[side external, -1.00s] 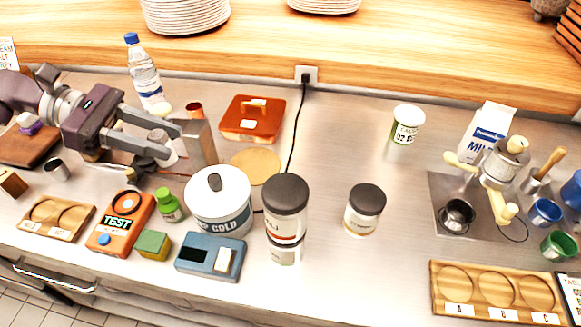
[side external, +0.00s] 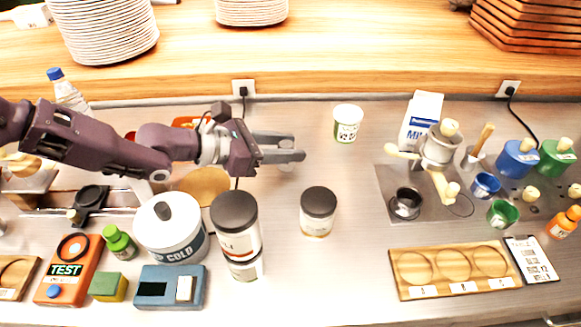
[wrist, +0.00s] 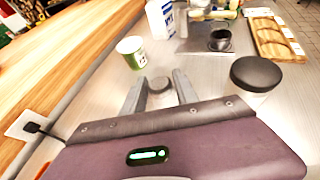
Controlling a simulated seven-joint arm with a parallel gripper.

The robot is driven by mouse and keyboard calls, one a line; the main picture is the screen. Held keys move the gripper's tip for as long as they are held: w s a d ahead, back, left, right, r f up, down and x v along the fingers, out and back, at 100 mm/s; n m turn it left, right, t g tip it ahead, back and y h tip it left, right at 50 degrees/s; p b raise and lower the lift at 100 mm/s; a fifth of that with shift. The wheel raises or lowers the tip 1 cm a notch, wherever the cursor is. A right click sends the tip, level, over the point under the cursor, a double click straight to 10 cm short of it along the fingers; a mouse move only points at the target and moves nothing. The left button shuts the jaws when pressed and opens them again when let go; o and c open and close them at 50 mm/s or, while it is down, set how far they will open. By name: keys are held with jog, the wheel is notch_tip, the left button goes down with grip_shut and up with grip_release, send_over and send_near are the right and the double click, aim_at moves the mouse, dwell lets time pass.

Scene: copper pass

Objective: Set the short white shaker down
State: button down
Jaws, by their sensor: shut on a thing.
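My gripper (side external: 298,150) is above the counter, right of the tall dark-lidded container and left of the green-and-white cup. It is shut on the short white shaker (wrist: 160,85), whose greyish round top shows between the fingers in the wrist view. In the side view the shaker (side external: 286,165) is mostly hidden by the fingers. The wrist view shows both fingers of my gripper (wrist: 159,80) on either side of it. I cannot tell how far its base is from the counter.
A black-lidded jar (side external: 318,215) and the tall container (side external: 237,230) stand nearer the front. A three-well wooden tray (side external: 405,288) is at front right. Bare counter (side external: 350,175) lies between.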

jog(key=shift+f, duration=2.25)
jog(key=shift+f, duration=0.1)
jog(key=c, duration=0.9)
grip_release()
jog(key=shift+c, duration=0.2)
jog(key=shift+a+r, duration=0.2)
jog(key=v, duration=0.7)
jog(key=shift+s, duration=0.1)
